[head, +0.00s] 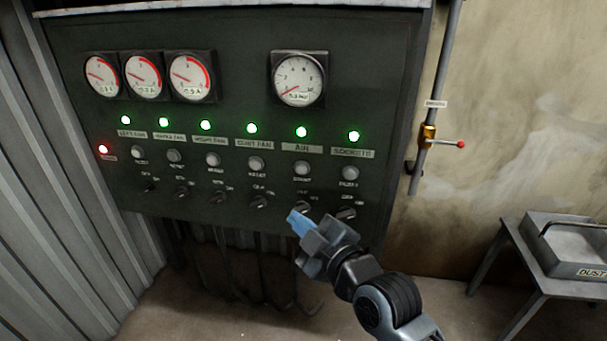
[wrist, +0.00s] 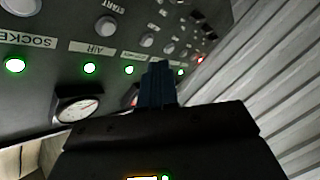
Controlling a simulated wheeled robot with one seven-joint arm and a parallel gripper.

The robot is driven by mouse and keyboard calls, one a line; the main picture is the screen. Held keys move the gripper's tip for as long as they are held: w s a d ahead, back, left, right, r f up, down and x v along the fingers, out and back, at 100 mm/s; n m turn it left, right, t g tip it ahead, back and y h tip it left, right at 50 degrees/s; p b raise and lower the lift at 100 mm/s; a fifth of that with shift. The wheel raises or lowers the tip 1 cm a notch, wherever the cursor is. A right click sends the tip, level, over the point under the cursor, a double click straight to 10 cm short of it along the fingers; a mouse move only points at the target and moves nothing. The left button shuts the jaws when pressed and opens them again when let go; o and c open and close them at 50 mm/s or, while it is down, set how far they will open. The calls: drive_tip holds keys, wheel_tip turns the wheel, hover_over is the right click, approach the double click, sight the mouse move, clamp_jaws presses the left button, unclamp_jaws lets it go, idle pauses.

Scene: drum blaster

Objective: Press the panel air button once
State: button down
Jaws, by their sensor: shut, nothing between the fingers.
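The panel (head: 240,120) is a dark green control board with a row of round grey buttons under labelled green lamps. The air button (head: 302,168) is in the column labelled AIR, below a lit green lamp (head: 301,132). In the wrist view the panel is upside down, and the air button (wrist: 106,25) lies left of my fingers, beside the AIR label. My gripper (head: 296,219) is shut and empty, its blue fingertips below the air button in the head view, over the lower part of the panel. I cannot tell whether they touch the panel.
Rotary switches such as the air one (head: 302,196) sit below the buttons. Gauges (head: 298,79) are above. A pipe with a red-handled valve (head: 429,140) runs right of the panel. A table with a grey box (head: 575,245) stands at right; corrugated metal wall (head: 75,200) at left.

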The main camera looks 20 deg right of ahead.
sight(301, 169)
drive_tip(key=shift+w+a+r+n+y, duration=0.15)
drive_tip(key=shift+w+a+r+n, duration=0.1)
drive_tip(key=shift+w+r, duration=0.35)
drive_tip(key=shift+w+a+r+n+y, duration=0.15)
drive_tip(key=shift+w+r+n, duration=0.1)
drive_tip(key=shift+w+r, duration=0.3)
drive_tip(key=shift+w+d+b, duration=0.75)
drive_tip(key=shift+w+d, duration=0.1)
drive_tip(key=shift+w, duration=0.3)
drive_tip(key=shift+w+d+b, duration=0.75)
drive_tip(key=shift+w+d, duration=0.15)
drive_tip(key=shift+w, duration=0.25)
drive_tip(key=shift+w+d+b, duration=0.75)
drive_tip(key=shift+w+d, duration=0.1)
drive_tip(key=shift+w, duration=0.3)
drive_tip(key=shift+w+d+b, duration=0.25)
drive_tip(key=shift+w+b, duration=0.1)
drive_tip(key=shift+b, duration=0.05)
